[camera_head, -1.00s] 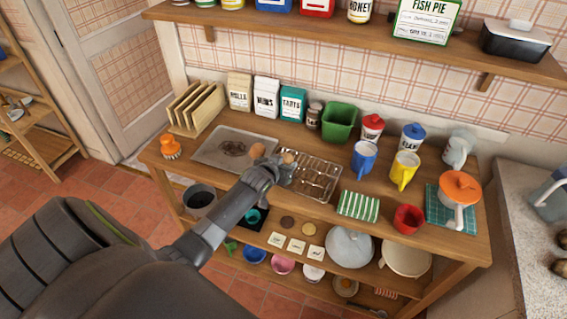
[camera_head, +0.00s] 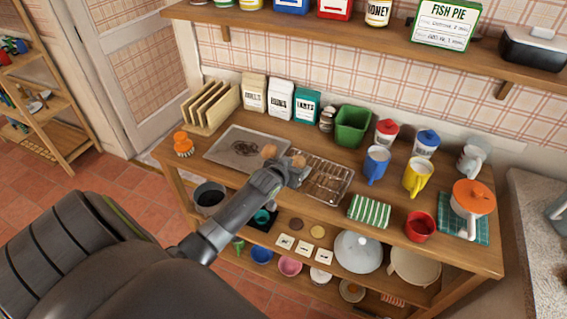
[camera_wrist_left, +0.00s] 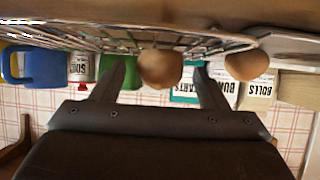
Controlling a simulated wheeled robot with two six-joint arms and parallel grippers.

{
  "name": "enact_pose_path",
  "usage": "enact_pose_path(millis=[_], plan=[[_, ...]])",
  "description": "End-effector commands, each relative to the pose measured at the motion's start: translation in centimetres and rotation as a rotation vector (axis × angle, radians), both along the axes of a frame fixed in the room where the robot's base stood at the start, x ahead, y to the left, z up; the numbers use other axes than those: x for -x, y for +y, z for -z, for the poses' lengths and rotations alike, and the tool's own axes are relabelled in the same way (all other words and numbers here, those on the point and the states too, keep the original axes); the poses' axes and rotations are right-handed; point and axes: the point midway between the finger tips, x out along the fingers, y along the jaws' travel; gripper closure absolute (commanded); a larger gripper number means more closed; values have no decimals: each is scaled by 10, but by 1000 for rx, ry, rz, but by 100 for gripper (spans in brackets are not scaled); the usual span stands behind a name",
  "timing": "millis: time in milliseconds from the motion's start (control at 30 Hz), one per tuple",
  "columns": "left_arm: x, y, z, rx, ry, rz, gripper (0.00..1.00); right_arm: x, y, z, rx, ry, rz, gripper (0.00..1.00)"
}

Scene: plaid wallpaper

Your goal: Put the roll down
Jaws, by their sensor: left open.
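A brown roll (camera_head: 298,161) is at my left gripper (camera_head: 294,167), over the left part of the wire cooling rack (camera_head: 335,183). In the left wrist view the roll (camera_wrist_left: 160,68) sits between the two spread fingers (camera_wrist_left: 160,82), against the rack wires (camera_wrist_left: 110,40); gaps show beside it. A second roll (camera_head: 269,152) is just left of the gripper, and it also shows right of the fingers in the left wrist view (camera_wrist_left: 246,66). The gripper hides part of the rack. My right gripper is not in view.
The baking tray (camera_head: 225,148) lies left of the rack. Behind stand packets (camera_head: 280,101), a green bin (camera_head: 352,126) and canisters. Blue (camera_head: 376,163) and yellow (camera_head: 417,176) mugs and a striped cloth (camera_head: 369,210) are to the right. A shelf (camera_head: 330,40) overhangs the back.

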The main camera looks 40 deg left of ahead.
Motion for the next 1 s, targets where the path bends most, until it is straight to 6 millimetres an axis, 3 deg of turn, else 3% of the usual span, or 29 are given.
enact_pose_path(millis=[600, 1000], plan=[[78, -11, -43, -2, -1, 0, 32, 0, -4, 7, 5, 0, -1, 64], [93, -14, -52, -1, -1, 0, 32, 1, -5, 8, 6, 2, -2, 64]])
